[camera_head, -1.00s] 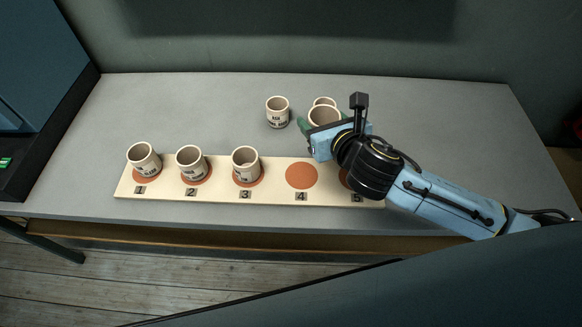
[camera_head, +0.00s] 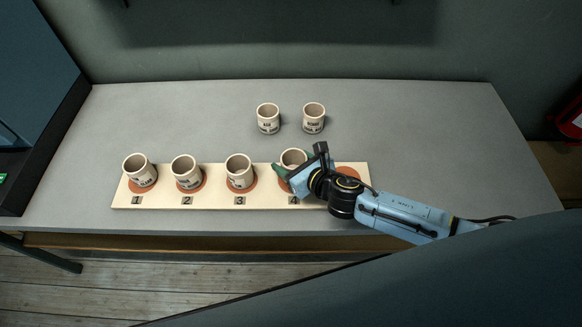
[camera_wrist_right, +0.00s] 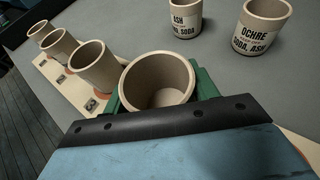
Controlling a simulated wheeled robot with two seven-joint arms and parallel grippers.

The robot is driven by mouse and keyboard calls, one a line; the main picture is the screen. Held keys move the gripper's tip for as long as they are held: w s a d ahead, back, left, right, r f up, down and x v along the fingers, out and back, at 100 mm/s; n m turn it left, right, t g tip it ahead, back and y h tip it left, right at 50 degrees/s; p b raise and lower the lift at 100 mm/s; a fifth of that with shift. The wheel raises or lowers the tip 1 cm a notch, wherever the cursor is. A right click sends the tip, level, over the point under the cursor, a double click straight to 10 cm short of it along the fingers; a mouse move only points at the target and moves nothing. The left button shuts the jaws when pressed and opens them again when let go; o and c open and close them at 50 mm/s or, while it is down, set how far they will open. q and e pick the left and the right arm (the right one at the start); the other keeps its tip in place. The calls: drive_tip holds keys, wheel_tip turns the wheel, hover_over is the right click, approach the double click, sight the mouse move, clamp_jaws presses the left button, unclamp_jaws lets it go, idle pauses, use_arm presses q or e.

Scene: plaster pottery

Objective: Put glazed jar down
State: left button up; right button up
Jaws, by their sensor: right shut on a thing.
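A cream jar (camera_head: 293,157) is between the green fingers of my right gripper (camera_head: 292,172), at spot 4 of the cream board (camera_head: 215,200). The right wrist view shows the same jar (camera_wrist_right: 158,82) upright and open-mouthed, with a green finger on either side. My right gripper is shut on it. Its label is turned away, and I cannot tell whether its base touches the board. My left gripper is not in view.
Jars stand on spot 1 (camera_head: 139,170), spot 2 (camera_head: 187,172) and spot 3 (camera_head: 239,171). Spot 5 (camera_head: 347,172) is partly visible beyond my arm. An ash-labelled jar (camera_head: 268,118) and an ochre-labelled jar (camera_head: 313,117) stand behind on the grey table (camera_head: 420,130).

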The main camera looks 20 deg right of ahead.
wheel_tip(320, 180, down, 2)
drive_tip(key=shift+f, duration=0.1)
drive_tip(key=o, duration=0.6)
drive_tip(key=shift+f+b, duration=0.1)
drive_tip(key=shift+b, duration=0.2)
drive_tip(key=o, duration=0.5)
drive_tip(key=shift+c, duration=0.2)
